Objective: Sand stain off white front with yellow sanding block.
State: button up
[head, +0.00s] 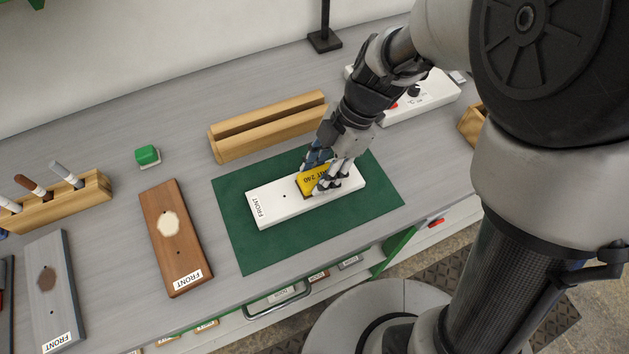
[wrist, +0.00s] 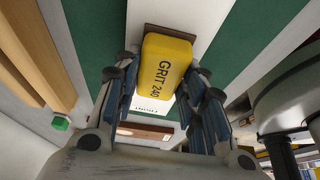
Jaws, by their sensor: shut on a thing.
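The white front (head: 272,207) lies flat on a green mat (head: 237,243), with its FRONT label at the left end. My gripper (head: 325,181) is shut on the yellow sanding block (head: 306,184), marked GRIT 240, over the middle of the white front. The block appears to rest on the board; exact contact is hard to tell. In the wrist view the block (wrist: 167,68) sits between the two fingers, with the white front (wrist: 188,14) beneath it. No stain shows on the visible part of the board; the block and fingers cover the middle.
A brown front (head: 163,200) with a pale stain and a grey front (head: 62,317) with a dark stain lie at left. A slotted wooden holder (head: 235,147) stands behind the mat, a green block (head: 147,155) left of it. A white switch box (head: 425,97) stands at back right.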

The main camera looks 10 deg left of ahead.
aim_at(305, 180)
jog(key=shift+s+a+r, duration=0.1)
jog(key=shift+s+a, duration=0.35)
jog(key=shift+a, duration=0.25)
jog(key=shift+s+a, duration=0.4)
jog(key=shift+a, duration=0.3)
jog(key=shift+r+p, duration=2)
jog(key=shift+r, duration=1.45)
jog(key=shift+f, duration=0.15)
notch_tip(305, 180, down, 4)
jog(key=b, duration=0.4)
jog(key=shift+f, duration=1)
